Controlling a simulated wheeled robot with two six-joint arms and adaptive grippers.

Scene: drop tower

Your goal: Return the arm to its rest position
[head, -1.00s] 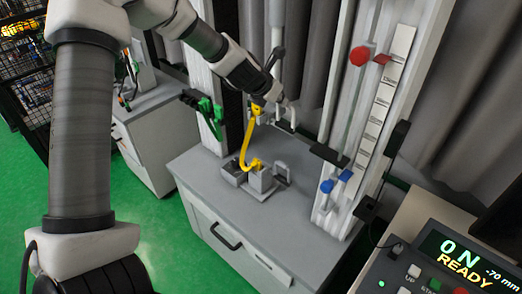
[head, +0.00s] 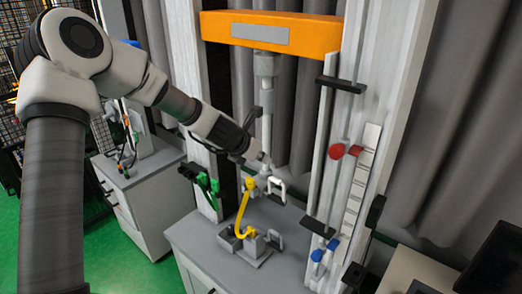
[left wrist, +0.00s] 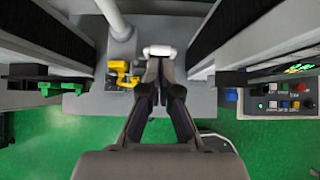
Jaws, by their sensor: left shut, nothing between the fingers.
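My left arm comes in from the left in the head view and reaches into the drop tower. My left gripper (head: 262,163) is beside the tower's vertical rod, just above a white loop handle (head: 277,189). In the left wrist view my left gripper (left wrist: 160,72) is shut and empty, its fingertips close behind the white handle (left wrist: 159,50). I cannot tell whether they touch it. My right gripper is in neither view.
An orange crossbeam (head: 271,34) spans the tower above the arm. A yellow curved lever (head: 243,210) stands on the grey base below. Green clips (head: 201,182) are left of it; red (head: 336,151) and blue (head: 317,256) knobs are on the right upright. A control panel (left wrist: 277,103) stands right.

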